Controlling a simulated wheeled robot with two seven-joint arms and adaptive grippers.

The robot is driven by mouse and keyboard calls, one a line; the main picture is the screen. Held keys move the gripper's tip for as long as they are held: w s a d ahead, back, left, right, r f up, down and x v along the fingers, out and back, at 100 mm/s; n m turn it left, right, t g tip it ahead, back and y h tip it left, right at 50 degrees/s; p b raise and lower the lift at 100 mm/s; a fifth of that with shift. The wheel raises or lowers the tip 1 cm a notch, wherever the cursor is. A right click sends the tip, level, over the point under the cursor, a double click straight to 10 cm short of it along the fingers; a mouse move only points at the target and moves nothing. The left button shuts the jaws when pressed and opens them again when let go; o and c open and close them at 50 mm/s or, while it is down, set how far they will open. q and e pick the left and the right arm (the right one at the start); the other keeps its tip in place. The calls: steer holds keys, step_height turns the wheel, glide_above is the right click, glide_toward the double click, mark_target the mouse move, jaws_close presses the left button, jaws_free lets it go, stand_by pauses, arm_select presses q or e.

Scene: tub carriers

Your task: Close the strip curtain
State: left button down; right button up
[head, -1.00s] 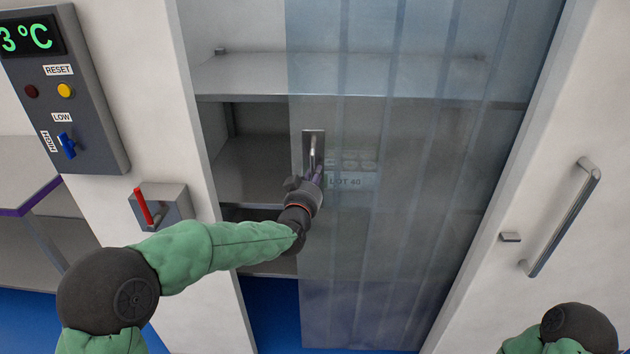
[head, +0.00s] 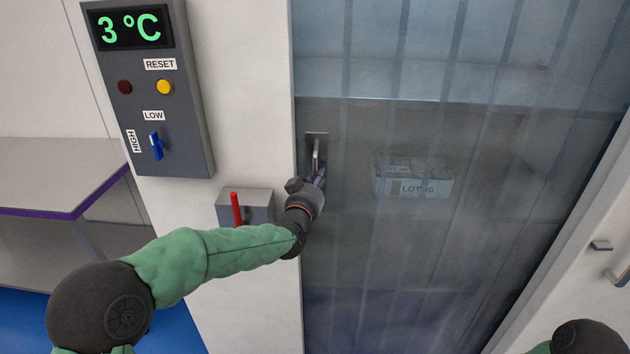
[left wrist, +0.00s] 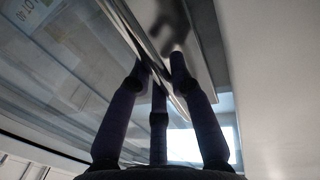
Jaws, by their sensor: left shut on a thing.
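The strip curtain (head: 450,255) is a translucent grey sheet of hanging strips across the cold-room opening. Its left edge is at the left door post, and no uncovered gap shows beside it. A metal handle (head: 316,150) is on a plate near that edge. My left gripper (head: 318,181) is shut on the handle, at its lower part. In the left wrist view the fingers (left wrist: 160,72) close around the bar, with the curtain (left wrist: 65,85) to the left. My right gripper is out of view.
Shelves and a tub marked LOT 40 (head: 412,180) show dimly behind the curtain. A control box (head: 185,120) reading 3 °C and a red lever (head: 236,208) are on the wall at left. A grey table (head: 50,170) stands further left.

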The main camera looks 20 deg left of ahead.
arm_select(q)
steer(key=shift+a, duration=0.2)
steer(key=c, duration=1.1)
jaws_free()
steer(key=shift+a, duration=0.1)
steer(key=shift+s, duration=0.15)
steer(key=s, duration=1.1)
steer(key=shift+s+d, duration=0.3)
steer(key=shift+s, duration=0.1)
